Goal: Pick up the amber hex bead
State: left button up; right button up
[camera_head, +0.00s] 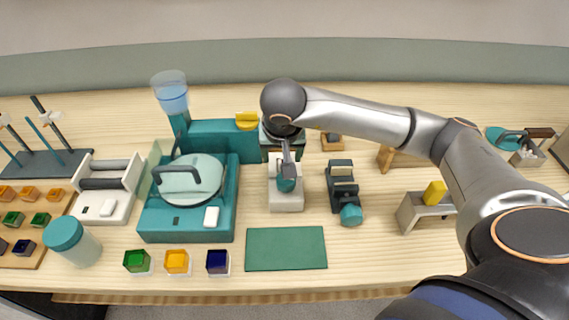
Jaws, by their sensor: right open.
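No piece shows clearly as an amber hex bead at this size. An amber piece (177,261) sits in a small clear dish at the front, between a green piece (137,261) and a dark blue piece (218,262). Several small orange pieces (29,193) stand in the back row of a wooden tray at the far left. My right gripper (287,180) points down over a pale block with a teal part (286,202), well behind and right of the amber piece. It is open; its fingertips are small and partly hidden. My left gripper is out of view.
A teal machine with a round lid (193,182) stands left of my right gripper. A dark teal device (343,190) stands right of it. A green mat (286,248) lies bare in front. A teal-lidded jar (68,240) stands front left. My right arm spans the right side.

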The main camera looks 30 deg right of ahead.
jog(key=x, duration=0.2)
jog(key=d+x, duration=0.1)
jog(key=x, duration=0.2)
jog(key=shift+w+r+p, duration=0.1)
jog(key=shift+r+p, duration=0.05)
jog(key=shift+p, duration=0.25)
jog(key=shift+c, duration=0.4)
grip_shut()
